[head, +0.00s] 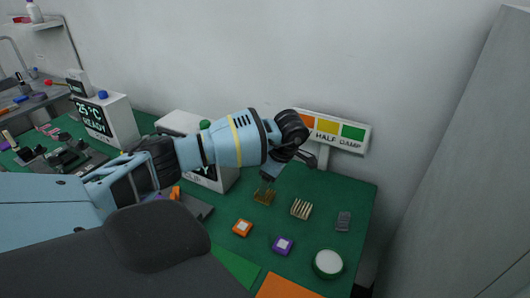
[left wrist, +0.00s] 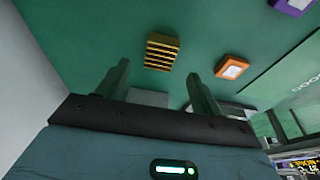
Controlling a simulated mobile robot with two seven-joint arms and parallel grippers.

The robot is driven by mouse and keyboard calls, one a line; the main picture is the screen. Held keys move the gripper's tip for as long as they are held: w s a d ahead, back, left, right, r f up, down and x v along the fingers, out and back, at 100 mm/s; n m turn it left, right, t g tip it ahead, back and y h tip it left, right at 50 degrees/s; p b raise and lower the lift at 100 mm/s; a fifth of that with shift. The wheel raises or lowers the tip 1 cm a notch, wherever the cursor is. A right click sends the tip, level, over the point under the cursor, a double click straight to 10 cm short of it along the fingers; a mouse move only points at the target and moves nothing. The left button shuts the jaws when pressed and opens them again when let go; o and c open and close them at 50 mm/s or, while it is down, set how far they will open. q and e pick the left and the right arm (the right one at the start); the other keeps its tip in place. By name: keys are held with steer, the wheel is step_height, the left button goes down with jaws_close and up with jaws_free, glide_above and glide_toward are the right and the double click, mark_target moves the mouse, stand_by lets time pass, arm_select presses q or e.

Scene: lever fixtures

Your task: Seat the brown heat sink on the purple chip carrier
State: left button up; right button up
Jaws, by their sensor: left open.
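The brown heat sink (head: 264,197), a small finned block, stands on the green table, and it shows in the left wrist view (left wrist: 161,52). The purple chip carrier (head: 282,245) with a pale square on top lies nearer the front, and part of it shows at the top right of the left wrist view (left wrist: 293,4). My left gripper (head: 268,182) is open and empty, just above the brown heat sink. In the left wrist view the heat sink lies beyond the gap between the fingers (left wrist: 160,80). My right gripper is not in view.
An orange carrier (head: 242,228) sits left of the purple one. A beige finned heat sink (head: 301,209) and a grey block (head: 343,221) stand to the right. A round white-topped green container (head: 328,263) is at front right. A "HALF CLAMP" sign (head: 338,132) stands behind.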

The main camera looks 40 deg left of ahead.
arm_select(q)
steer(key=shift+x, duration=2.55)
steer(key=shift+c, duration=0.5)
steer(key=c, duration=1)
